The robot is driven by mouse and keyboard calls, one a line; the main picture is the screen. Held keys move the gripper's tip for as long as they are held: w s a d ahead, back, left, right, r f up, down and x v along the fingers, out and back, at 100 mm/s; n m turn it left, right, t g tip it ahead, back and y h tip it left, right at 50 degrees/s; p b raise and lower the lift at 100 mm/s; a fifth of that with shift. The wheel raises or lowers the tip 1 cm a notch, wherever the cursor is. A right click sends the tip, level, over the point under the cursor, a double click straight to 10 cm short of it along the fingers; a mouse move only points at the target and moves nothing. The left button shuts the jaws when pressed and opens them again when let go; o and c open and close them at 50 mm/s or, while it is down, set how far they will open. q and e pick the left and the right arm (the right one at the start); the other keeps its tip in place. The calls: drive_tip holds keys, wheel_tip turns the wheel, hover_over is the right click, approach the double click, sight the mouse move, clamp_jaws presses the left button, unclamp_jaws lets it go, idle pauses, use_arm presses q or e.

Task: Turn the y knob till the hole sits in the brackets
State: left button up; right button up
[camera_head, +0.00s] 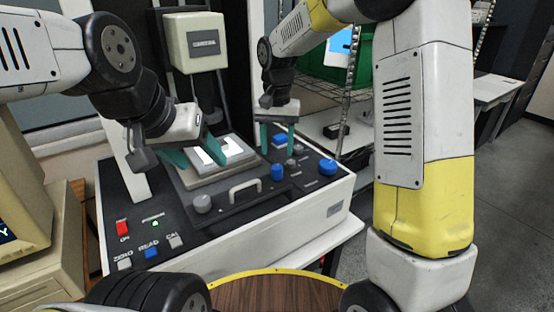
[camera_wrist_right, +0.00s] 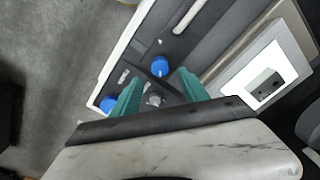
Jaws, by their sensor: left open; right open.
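I cannot read which is the y knob. My right gripper (camera_head: 277,145) is open and points down at the panel behind these knobs. A grey part (camera_wrist_right: 265,82) with dark spots sits on the bright stage window (camera_wrist_right: 243,95). Brackets are not distinguishable. My left gripper (camera_head: 195,157) is open over the stage's left side.
A grey knob (camera_head: 202,203) and a white handle (camera_head: 258,188) stand on the panel front. The camera head (camera_head: 197,43) is above the stage. A round wooden surface (camera_head: 275,292) lies in front.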

sight(277, 166)
wheel_tip(277, 166, down, 8)
drive_tip(key=shift+r, duration=0.1)
idle(0.4)
clamp_jaws()
